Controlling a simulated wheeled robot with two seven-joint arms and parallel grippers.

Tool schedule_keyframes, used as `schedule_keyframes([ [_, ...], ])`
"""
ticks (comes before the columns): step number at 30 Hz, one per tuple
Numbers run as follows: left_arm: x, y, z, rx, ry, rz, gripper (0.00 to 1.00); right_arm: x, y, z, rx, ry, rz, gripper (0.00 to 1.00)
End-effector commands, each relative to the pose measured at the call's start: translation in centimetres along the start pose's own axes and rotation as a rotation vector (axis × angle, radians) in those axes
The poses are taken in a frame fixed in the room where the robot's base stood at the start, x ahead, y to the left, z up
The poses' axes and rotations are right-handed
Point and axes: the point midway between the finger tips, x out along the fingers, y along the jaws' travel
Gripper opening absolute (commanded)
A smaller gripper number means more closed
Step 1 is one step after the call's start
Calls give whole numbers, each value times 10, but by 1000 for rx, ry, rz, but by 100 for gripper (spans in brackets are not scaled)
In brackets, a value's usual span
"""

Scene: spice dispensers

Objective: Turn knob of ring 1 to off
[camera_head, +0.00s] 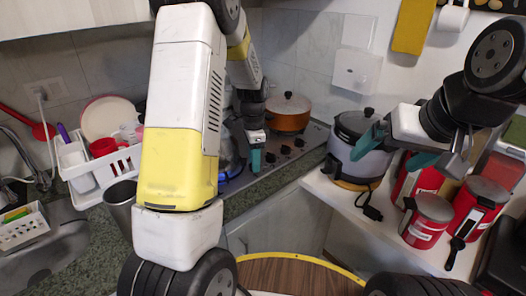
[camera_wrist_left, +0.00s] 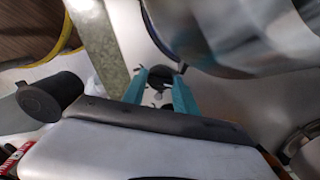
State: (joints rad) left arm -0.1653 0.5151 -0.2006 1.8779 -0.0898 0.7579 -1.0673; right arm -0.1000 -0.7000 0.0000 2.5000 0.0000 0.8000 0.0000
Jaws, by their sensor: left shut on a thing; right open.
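The stove (camera_head: 315,141) is a metal cooktop against the wall, with a row of black knobs (camera_head: 285,150) along it. A blue flame (camera_head: 224,176) shows at its left end, partly hidden by my arm. My left gripper (camera_head: 256,160) points down at the left end of the knob row. In the left wrist view its teal fingers (camera_wrist_left: 162,92) are on either side of a dark knob (camera_wrist_left: 160,76), shut on it. The knob's setting cannot be read. My right gripper (camera_head: 394,151) is open and empty, in the air at the right.
An orange-brown pot (camera_head: 288,113) stands on the stove. A rice cooker (camera_head: 362,160) and red canisters (camera_head: 427,218) stand on the white shelf at right. A dish rack (camera_head: 95,170), a metal cup (camera_head: 121,200) and the sink (camera_head: 60,240) are at left.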

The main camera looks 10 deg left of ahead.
Motion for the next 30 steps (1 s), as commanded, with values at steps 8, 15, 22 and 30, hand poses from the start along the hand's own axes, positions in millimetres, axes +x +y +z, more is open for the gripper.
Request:
schedule_keyframes([
  [8, -1, 0, 0, -151, 1, -2, 0, 0, 0, 0, 0, 0, 0, 94],
  [15, -1, -1, 0, -212, 1, -2, 0, 0, 0, 0, 0, 0, 0, 94],
  [22, -1, -1, 0, -223, 1, -2, 0, 0, 0, 0, 0, 0, 0, 94],
  [30, -1, -1, 0, -222, 1, -2, 46, 0, 0, 0, 0, 0, 0, 94],
])
